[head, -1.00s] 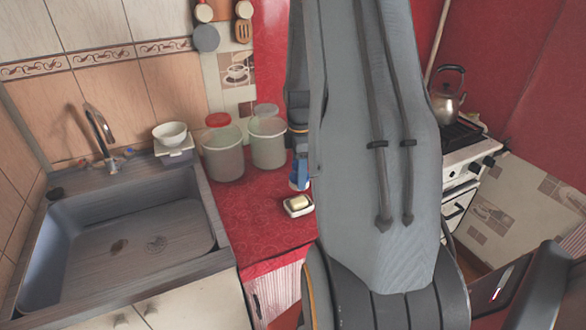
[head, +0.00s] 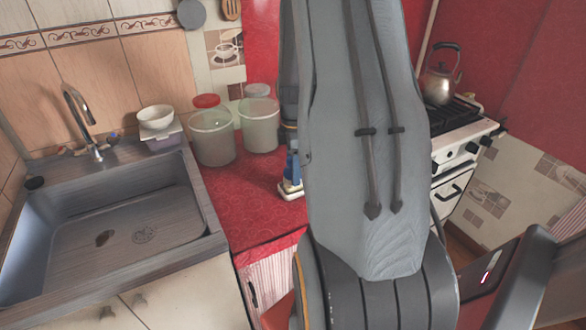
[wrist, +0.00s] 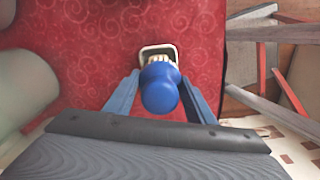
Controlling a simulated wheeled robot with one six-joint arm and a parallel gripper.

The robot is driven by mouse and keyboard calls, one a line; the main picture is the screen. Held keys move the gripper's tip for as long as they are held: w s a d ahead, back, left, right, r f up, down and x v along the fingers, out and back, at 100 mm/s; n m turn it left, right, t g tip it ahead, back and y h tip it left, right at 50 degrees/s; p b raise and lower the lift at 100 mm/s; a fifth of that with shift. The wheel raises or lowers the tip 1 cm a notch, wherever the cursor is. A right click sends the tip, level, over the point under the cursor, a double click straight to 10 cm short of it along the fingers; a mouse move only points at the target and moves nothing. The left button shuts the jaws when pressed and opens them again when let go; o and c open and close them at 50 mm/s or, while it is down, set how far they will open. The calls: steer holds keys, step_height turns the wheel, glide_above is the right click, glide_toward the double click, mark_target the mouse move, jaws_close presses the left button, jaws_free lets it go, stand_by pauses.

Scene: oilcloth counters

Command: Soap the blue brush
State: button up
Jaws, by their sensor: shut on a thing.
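The blue brush has a rounded blue handle (wrist: 160,88) and pale bristles (wrist: 158,59), which show at the far end of the handle in the wrist view. My gripper (wrist: 161,97) is shut on the brush, with one blue-grey finger on each side of the handle. The bristles are over the white soap dish (wrist: 146,50), whose rim shows around them. In the head view the brush (head: 292,166) stands roughly upright over the soap dish (head: 288,192), partly behind my arm. The soap is hidden under the brush, so I cannot tell whether the bristles touch it.
The red oilcloth counter (head: 238,215) is clear left of the dish. Two translucent tubs (head: 212,140) stand behind, near a white bowl (head: 155,116). A grey sink (head: 120,210) is at left. A stove with a kettle (head: 440,75) is at right, partly behind my arm.

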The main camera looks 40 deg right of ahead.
steer(key=shift+f, duration=0.6)
stand_by(2.6)
steer(key=shift+r, duration=0.1)
steer(key=shift+r+p, duration=3.05)
steer(key=shift+r, duration=0.45)
